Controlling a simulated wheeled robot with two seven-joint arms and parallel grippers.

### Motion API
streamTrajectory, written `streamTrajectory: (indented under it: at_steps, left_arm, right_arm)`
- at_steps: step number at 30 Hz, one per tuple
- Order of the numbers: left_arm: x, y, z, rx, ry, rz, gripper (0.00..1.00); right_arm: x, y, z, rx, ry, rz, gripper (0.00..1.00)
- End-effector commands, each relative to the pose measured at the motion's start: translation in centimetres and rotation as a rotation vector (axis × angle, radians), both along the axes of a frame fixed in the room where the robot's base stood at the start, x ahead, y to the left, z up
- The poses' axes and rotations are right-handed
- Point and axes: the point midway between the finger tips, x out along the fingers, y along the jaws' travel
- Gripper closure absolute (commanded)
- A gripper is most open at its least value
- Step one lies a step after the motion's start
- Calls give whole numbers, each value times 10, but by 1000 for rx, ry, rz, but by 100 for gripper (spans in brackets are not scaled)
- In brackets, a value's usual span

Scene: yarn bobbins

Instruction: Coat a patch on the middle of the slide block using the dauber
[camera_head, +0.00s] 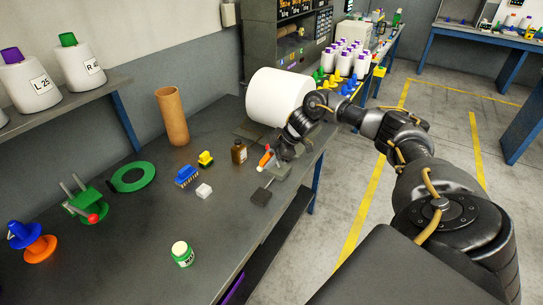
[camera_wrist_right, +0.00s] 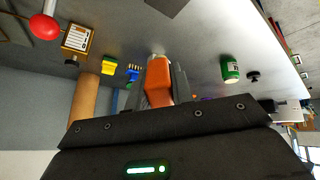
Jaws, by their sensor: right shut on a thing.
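My right gripper (camera_head: 272,157) is shut on the dauber (camera_head: 264,159), which has an orange handle. In the right wrist view the orange handle (camera_wrist_right: 158,82) stands between the fingers, with a small pale end beyond it. A low grey block (camera_head: 283,171) lies below the gripper, partly hidden by it. It seems to be the slide block, but I cannot be sure. The dauber's end looks close to it in the head view; I cannot tell whether they touch. My left gripper is not in view.
A green-and-white jar (camera_head: 182,254) stands nearer. A large white roll (camera_head: 277,97) is behind. A red knob (camera_wrist_right: 45,27) shows in the wrist view.

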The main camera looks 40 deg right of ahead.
Motion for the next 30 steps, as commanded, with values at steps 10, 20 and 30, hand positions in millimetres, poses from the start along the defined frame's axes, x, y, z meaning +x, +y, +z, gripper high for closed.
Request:
streamTrajectory:
  at_steps: [10, 20, 30]
  left_arm:
    - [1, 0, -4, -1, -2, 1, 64]
    - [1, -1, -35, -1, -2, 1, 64]
    - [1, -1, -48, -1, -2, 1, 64]
  right_arm:
    - [1, -11, -7, -3, -4, 4, 100]
    - [1, -11, -39, -3, -4, 4, 100]
    - [1, -11, -52, -3, -4, 2, 100]
